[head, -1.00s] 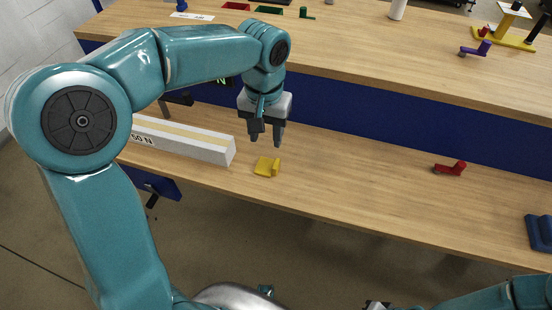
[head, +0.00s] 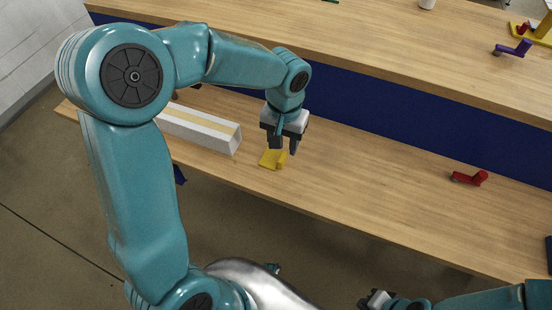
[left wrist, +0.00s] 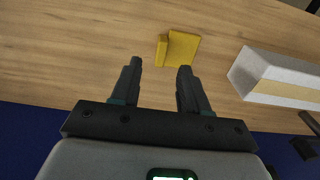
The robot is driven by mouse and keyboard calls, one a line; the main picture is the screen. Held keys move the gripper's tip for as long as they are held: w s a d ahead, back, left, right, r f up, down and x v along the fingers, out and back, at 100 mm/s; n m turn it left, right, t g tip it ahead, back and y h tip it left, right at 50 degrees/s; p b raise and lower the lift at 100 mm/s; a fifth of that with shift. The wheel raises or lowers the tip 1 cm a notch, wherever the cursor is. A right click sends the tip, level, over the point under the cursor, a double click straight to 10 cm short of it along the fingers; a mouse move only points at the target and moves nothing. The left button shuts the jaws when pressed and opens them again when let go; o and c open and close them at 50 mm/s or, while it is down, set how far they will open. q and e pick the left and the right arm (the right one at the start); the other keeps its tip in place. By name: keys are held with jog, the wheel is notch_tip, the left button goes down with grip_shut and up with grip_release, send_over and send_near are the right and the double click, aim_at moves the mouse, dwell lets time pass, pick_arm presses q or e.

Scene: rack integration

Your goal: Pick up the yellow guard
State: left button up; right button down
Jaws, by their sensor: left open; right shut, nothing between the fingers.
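The yellow guard (head: 270,159) is a small L-shaped piece lying on the lower wooden shelf, right of a long white box. It also shows in the left wrist view (left wrist: 182,48), just beyond my fingertips. My left gripper (head: 284,150) points down close above the guard.
The long white box (head: 205,130) with a tan stripe lies left of the guard and also shows in the left wrist view (left wrist: 280,80). A red piece (head: 469,178) lies farther right. The raised upper shelf (head: 400,55) with a blue front stands behind. Wood between guard and red piece is clear.

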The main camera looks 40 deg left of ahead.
aim_at(282, 157)
pick_arm(q)
notch_tip(282, 157, down, 6)
jog(key=shift+w+a+f, duration=0.1)
jog(key=shift+a, duration=0.05)
jog(key=shift+c, duration=0.6)
grip_shut()
